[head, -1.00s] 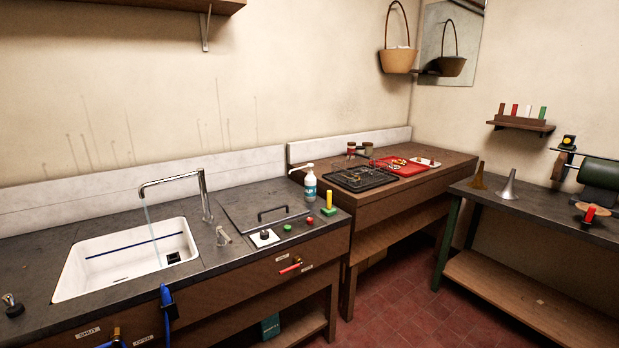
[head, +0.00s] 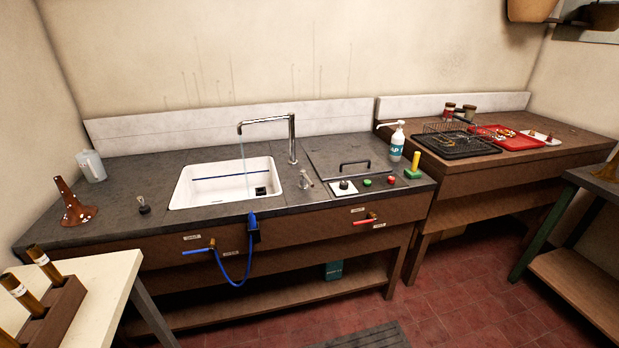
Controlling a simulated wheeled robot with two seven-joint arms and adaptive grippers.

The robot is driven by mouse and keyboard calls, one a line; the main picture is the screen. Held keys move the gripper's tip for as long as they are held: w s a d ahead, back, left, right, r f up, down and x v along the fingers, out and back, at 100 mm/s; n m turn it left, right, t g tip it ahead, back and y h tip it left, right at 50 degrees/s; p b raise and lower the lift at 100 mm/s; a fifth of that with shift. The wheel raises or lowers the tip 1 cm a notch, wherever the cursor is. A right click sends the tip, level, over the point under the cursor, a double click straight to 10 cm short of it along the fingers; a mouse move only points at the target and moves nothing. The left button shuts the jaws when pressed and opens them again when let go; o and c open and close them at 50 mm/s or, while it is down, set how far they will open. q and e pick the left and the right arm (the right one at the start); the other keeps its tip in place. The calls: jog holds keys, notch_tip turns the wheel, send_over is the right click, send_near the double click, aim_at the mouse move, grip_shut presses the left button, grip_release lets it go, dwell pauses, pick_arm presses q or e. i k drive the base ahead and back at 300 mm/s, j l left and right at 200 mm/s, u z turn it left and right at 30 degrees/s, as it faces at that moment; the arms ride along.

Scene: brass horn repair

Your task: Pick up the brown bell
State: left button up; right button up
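A brown bell (head: 75,205) stands upright on its wide flared end at the left end of the dark sink counter (head: 115,238). Its narrow end points up. Nothing touches it. Neither of my grippers shows in the head view.
A translucent jug (head: 91,166) stands behind the bell. A small dark-based knob (head: 143,206) sits between the bell and the white sink (head: 215,195), where the tap (head: 291,140) runs. A pale table (head: 95,290) with a wooden rack (head: 52,318) of brown tubes is at front left.

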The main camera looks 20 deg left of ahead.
aim_at(76, 214)
jog(key=u, duration=2.25)
